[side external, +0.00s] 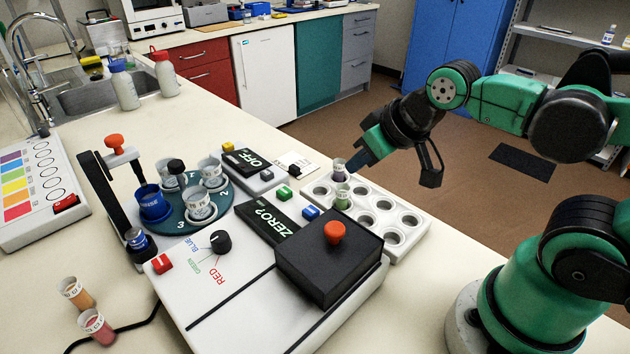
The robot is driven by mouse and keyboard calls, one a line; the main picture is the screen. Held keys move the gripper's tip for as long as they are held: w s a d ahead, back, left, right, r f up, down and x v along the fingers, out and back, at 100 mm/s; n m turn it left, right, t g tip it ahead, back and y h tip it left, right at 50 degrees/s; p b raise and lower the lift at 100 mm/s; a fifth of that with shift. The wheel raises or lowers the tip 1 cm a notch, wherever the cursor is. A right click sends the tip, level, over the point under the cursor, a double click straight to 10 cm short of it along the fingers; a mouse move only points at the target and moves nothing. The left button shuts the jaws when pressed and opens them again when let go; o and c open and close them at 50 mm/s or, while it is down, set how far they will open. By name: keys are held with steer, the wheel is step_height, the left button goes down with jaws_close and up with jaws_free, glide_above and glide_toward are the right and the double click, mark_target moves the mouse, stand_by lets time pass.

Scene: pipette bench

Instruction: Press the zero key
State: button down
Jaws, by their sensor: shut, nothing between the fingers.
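The white bench instrument (215,305) has a dark display panel reading "ZERO?" (272,222). A green key (283,193) and a blue key (310,212) sit along the panel's far edge. I cannot read a label on either key, so I cannot tell which is the zero key. My gripper (356,160) is shut and empty.
A black box with an orange knob (333,233) stands beside the keys. The white rack (415,228) holds a green vial (343,198) too. A cup carousel (225,206), selector dial (220,242) and red key (161,263) are at left.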

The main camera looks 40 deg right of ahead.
stand_by(0.5)
step_height(320, 180, up, 4)
steer(key=n+t+y, duration=0.2)
steer(key=n, duration=0.9)
glide_above(316, 212)
steer(key=shift+f, duration=0.2)
steer(key=shift+f, duration=4.4)
steer(key=shift+f, duration=0.15)
steer(key=shift+f, duration=0.3)
